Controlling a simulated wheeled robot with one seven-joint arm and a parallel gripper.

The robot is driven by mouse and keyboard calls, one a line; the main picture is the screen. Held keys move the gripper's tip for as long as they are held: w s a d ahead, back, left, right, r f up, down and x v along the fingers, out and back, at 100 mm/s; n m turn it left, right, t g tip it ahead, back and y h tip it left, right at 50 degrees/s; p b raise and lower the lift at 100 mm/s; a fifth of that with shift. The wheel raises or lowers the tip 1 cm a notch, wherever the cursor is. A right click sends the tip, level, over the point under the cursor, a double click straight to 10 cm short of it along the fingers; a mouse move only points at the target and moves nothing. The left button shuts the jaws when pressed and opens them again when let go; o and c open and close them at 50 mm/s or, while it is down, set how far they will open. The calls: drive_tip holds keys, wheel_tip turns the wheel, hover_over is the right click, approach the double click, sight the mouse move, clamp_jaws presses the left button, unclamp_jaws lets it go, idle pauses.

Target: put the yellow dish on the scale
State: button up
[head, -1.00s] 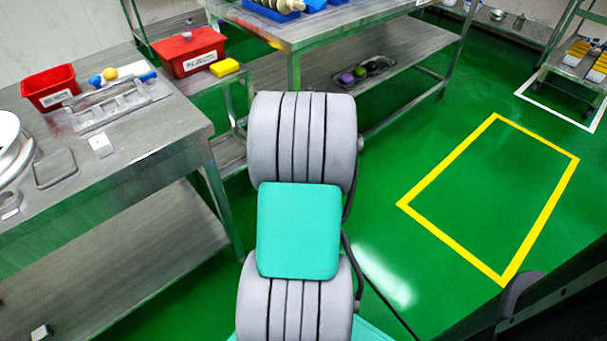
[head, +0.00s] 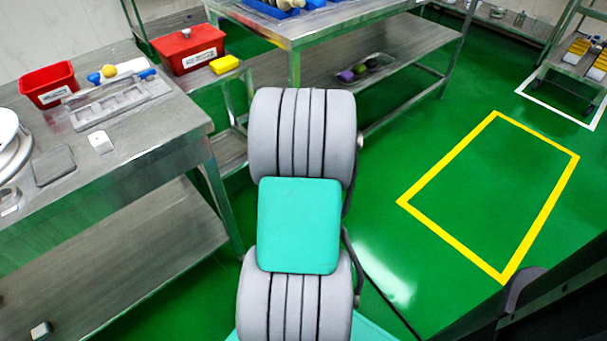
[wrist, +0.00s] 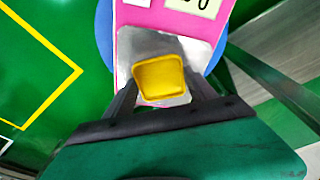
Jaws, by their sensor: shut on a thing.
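The yellow dish (wrist: 160,76), square with rounded corners, shows in the wrist view. My gripper (wrist: 160,88) is shut on it, one finger at each side. The scale (wrist: 127,42) is pink with a silver plate (wrist: 205,52) and white labels. The dish is in front of this plate as seen from the wrist. I cannot tell whether it touches the plate or is held above it. In the head view, the gripper, dish and scale are not visible.
The scale rests on a blue round surface (wrist: 104,35). A metal table (head: 140,135) at the left holds a red bin (head: 50,84) and a grey tray (head: 120,101). A red box (head: 187,52) and yellow sponge (head: 224,64) stand behind. Green floor is open at right.

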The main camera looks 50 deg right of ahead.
drive_tip(key=o, duration=1.6)
wheel_tip(320, 180, up, 8)
drive_tip(key=p, duration=0.6)
